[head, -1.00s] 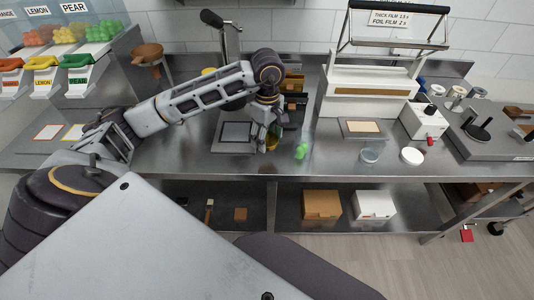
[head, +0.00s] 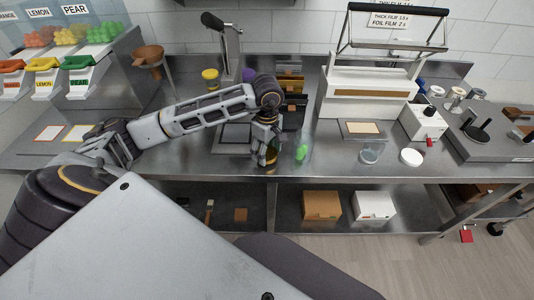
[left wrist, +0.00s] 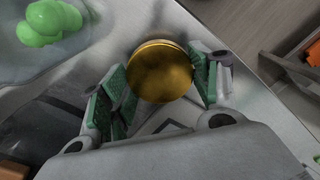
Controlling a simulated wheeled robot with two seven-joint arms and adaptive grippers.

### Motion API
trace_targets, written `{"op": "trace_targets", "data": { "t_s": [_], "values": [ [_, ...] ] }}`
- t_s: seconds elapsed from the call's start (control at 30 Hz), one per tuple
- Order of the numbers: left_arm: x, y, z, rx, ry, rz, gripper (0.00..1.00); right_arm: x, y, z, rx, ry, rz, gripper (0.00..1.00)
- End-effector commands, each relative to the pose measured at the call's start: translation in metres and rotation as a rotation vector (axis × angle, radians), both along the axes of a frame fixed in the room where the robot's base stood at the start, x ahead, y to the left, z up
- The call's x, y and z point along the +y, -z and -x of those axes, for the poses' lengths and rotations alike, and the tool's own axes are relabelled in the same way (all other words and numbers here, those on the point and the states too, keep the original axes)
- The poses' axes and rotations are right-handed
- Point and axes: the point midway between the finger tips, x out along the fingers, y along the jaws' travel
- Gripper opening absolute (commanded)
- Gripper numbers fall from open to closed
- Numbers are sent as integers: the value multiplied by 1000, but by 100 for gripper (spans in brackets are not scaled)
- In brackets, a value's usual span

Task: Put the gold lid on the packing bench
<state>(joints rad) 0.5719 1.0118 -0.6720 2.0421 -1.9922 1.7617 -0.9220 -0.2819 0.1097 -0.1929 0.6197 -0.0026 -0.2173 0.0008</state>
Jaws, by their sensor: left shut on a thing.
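The gold lid (left wrist: 162,71) is a round, shiny disc in the left wrist view. It sits between the green-padded fingers of my left gripper (left wrist: 160,85), which is shut on it. In the head view my left gripper (head: 268,150) hangs over the front part of the steel bench (head: 330,165), near its front edge, and the lid (head: 271,156) shows only as a small gold patch at the fingertips. I cannot tell whether the lid touches the bench. My right gripper is not in view.
Green gummy pieces (head: 301,152) in a clear bag or dish lie just right of the gripper. A grey plate (head: 233,139) lies to the left. A clear round dish (head: 370,156) and a white lid (head: 411,157) are farther right, with a heat sealer (head: 370,95) behind.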

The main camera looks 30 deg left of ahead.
Motion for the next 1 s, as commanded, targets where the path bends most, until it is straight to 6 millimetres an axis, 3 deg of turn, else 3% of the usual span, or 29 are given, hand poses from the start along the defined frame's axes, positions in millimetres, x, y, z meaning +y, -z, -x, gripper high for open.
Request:
{"op": "trace_targets", "data": {
  "t_s": [0.2,0.6,0.77,0.8,0.93,1.0],
  "values": [
    [0,17,0,0,0,0,13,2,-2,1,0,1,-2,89],
    [0,19,0,-1,0,0,13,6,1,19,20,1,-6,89],
    [0,21,0,-1,0,0,13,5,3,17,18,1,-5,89],
    [0,20,0,-1,0,0,67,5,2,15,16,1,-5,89],
    [0,20,0,-1,0,0,83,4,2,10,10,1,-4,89],
    [0,20,0,-1,0,0,83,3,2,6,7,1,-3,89]
  ]
}}
